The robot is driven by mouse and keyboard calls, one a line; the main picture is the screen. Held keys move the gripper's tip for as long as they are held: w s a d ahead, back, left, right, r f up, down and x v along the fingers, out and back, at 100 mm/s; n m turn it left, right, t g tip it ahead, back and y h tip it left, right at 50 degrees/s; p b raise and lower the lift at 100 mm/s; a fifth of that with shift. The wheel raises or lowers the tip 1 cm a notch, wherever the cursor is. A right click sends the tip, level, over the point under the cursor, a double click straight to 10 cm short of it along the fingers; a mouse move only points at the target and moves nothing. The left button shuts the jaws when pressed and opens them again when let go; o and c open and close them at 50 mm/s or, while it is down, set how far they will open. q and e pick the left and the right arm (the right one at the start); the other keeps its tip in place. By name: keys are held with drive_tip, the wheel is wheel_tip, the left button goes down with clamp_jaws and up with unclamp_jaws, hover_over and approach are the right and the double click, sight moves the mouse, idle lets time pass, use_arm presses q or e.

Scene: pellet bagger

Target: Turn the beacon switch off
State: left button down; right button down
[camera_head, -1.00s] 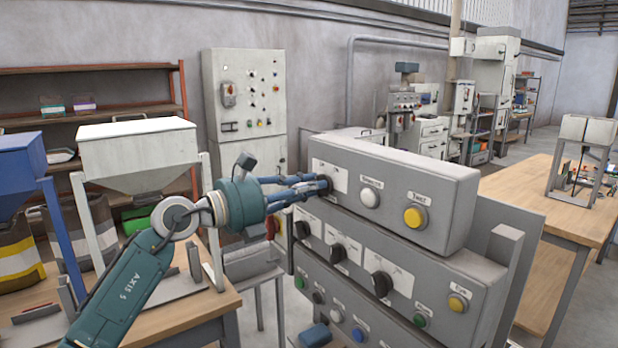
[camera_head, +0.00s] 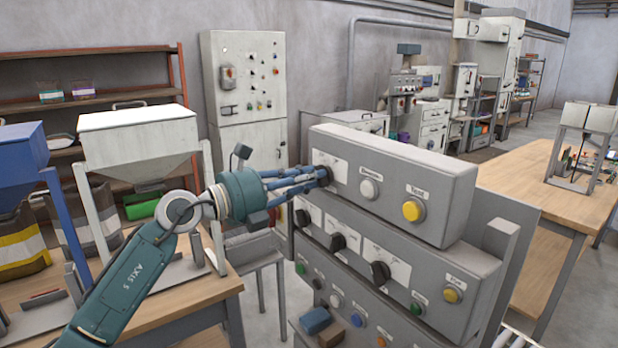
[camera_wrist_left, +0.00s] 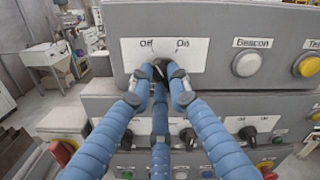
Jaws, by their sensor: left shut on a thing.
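The beacon switch is a dark knob (camera_wrist_left: 158,70) on a white plate marked Off and On, at the left of the grey top panel (camera_head: 445,180). My left gripper (camera_head: 323,175) is shut on this knob, with its blue fingers around it in the left wrist view. The fingers cover most of the knob, and I cannot tell which way it points. Right of it is a white round button or lamp (camera_head: 370,188) labelled Beacon, which also shows in the left wrist view (camera_wrist_left: 246,63). My right gripper is not in view.
A yellow button (camera_head: 413,210) is farther right on the same panel. Below is a lower panel with several black knobs (camera_head: 380,273) and coloured buttons. A wooden table (camera_head: 540,205) stands at the right, and a white hopper (camera_head: 140,140) at the left.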

use_arm(q)
drive_tip(key=c, duration=1.6)
unclamp_jaws()
drive_tip(key=shift+c, duration=0.2)
drive_tip(key=v, duration=1.2)
drive_tip(key=shift+a, duration=0.1)
